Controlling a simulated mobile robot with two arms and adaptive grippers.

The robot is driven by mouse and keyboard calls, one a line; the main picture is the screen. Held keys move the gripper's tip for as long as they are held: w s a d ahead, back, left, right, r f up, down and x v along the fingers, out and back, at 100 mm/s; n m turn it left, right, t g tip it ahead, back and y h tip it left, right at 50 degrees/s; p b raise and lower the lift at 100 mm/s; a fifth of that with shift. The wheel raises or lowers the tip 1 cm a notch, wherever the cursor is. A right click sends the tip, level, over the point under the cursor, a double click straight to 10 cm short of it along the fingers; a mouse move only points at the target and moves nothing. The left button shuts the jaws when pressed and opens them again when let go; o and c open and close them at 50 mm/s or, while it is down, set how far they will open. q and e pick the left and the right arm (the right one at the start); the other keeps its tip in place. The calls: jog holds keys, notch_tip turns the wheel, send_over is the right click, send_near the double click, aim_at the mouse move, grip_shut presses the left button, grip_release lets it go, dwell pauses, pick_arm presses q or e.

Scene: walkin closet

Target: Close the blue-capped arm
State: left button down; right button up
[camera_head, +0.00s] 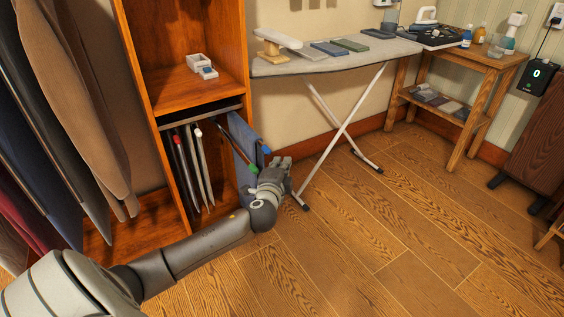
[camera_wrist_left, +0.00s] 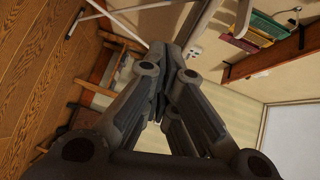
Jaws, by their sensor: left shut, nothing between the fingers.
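The trouser rack (camera_head: 200,112) sits under the shelf of the wooden wardrobe, with several capped arms. The blue cap (camera_head: 267,150) is at the end of an arm that sticks out to the right of the opening. Blue cloth (camera_head: 243,142) hangs by that arm and hides much of it. A green cap (camera_head: 254,169) shows just below, and a red cap (camera_head: 198,132) farther left. My left gripper (camera_head: 284,163) is shut and empty, just right of and below the blue cap; contact cannot be told. Its closed fingers (camera_wrist_left: 166,62) fill the middle of the left wrist view. My right gripper is out of view.
The ironing board (camera_head: 330,62) stands right of the wardrobe, its crossed white legs (camera_head: 343,130) close to my left gripper. A wooden side table (camera_head: 470,62) is farther right. Hanging clothes (camera_head: 65,100) fill the left. The floor (camera_head: 400,230) in front is clear.

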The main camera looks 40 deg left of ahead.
pick_arm(q)
jog(key=f+v, duration=0.1)
jog(key=v, duration=0.6)
jog(key=w+d+f+n+g+y+b, duration=0.3)
jog(key=d+f+n+g+y+b, duration=0.15)
jog(key=y+b, duration=0.45)
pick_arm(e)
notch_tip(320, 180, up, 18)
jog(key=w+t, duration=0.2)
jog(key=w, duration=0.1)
pick_arm(q)
jog(key=b+x, duration=0.1)
jog(key=x, duration=1.3)
jog(key=shift+a+r+n+y+b, duration=0.3)
jog(key=shift+a+n+b, duration=0.05)
jog(key=shift+a+b, duration=0.05)
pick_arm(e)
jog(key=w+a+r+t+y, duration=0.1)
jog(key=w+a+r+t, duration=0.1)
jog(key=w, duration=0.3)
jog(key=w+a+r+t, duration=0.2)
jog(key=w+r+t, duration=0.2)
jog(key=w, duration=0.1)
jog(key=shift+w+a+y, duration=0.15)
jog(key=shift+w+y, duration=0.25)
pick_arm(q)
jog(key=shift+a, duration=0.1)
